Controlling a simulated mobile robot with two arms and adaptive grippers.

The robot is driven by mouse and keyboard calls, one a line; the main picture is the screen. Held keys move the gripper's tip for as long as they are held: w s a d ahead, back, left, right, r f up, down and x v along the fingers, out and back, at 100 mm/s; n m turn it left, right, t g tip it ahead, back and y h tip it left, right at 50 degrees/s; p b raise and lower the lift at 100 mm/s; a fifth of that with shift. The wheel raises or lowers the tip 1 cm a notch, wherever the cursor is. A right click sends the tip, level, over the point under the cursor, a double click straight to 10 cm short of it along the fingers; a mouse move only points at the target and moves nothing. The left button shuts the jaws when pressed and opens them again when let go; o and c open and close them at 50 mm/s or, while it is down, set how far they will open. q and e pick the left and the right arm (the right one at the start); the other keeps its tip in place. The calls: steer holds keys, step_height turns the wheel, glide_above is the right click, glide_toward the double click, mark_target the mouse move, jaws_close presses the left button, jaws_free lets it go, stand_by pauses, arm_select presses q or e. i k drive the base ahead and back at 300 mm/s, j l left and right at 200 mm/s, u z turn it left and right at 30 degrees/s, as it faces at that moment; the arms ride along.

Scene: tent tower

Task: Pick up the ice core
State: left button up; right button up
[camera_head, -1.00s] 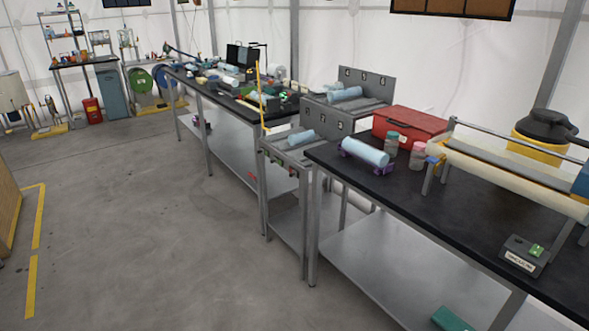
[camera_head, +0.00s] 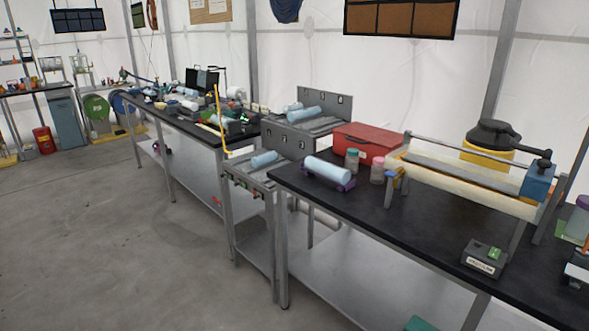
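A pale blue ice core (camera_head: 328,169) lies on its side in a purple cradle (camera_head: 326,181) on the near black-topped table (camera_head: 350,208), close to its far left end. Similar pale blue cylinders lie on the grey stand just beyond: one on the lower front shelf (camera_head: 264,159) and others on the upper rack, one of them here (camera_head: 304,114). Neither of my grippers shows in the head view, so their state is hidden.
A red case (camera_head: 368,143), two small jars (camera_head: 352,159) and a long roller device (camera_head: 465,182) stand behind and right of the core. A small black box with a green button (camera_head: 484,257) sits near the table's front edge. The grey floor (camera_head: 120,235) at left is clear.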

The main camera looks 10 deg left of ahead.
mark_target(336, 174)
steer(key=i+j+z, duration=0.1)
steer(key=z, duration=0.3)
steer(key=i+j+z, duration=0.2)
steer(key=z, duration=0.25)
steer(key=i, duration=0.05)
